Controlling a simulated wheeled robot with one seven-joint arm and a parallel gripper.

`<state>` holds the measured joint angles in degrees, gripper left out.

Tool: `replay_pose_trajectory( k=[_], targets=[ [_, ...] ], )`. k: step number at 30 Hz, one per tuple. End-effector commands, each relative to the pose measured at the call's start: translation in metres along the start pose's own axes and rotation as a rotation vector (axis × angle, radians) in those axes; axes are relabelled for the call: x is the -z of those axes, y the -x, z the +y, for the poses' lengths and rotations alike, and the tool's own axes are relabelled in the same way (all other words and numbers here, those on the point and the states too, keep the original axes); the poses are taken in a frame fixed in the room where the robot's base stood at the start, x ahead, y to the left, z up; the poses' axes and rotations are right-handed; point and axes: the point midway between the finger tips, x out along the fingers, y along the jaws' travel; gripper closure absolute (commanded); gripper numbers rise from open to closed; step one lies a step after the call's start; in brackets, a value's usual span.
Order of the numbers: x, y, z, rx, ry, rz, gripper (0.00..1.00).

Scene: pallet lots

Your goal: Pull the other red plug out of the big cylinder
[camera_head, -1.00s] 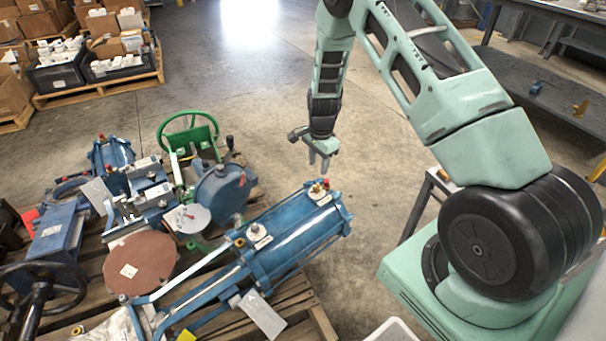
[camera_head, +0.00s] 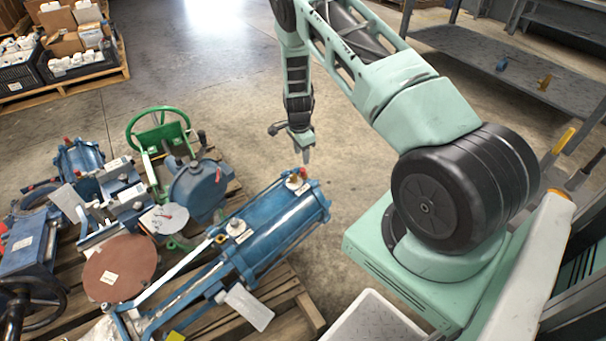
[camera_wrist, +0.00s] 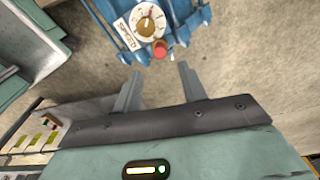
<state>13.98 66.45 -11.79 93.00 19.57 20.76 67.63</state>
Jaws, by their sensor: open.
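The big blue cylinder (camera_head: 285,222) lies on the pallet, its capped end toward my gripper. A red plug (camera_wrist: 160,48) shows at the cylinder's end in the wrist view, beside a round white dial with a brass centre (camera_wrist: 149,23). In the head view the red plug (camera_head: 304,171) is tiny, near the end cap. My gripper (camera_head: 307,157) hangs just beyond that end, fingers pointing down. In the wrist view my gripper (camera_wrist: 160,76) is open and empty. The red plug appears just beyond the gap between the fingertips, apart from both.
Other valves and machine parts crowd the pallet, including a green handwheel (camera_head: 160,130) and a brown disc (camera_head: 120,268). A white tray (camera_head: 372,318) is at the bottom. A grey workbench (camera_head: 520,65) stands at upper right. Floor beyond the cylinder is clear.

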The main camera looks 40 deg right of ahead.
Motion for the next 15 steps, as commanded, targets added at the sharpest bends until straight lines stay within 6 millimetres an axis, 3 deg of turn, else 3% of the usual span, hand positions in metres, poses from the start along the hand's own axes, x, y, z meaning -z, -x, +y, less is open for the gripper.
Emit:
replay_pose_trajectory(
  k=[15],
  targets=[
    [0.000, -0.070, 0.000, 0.000, 0.000, 0.000, 0.58]
  ],
)
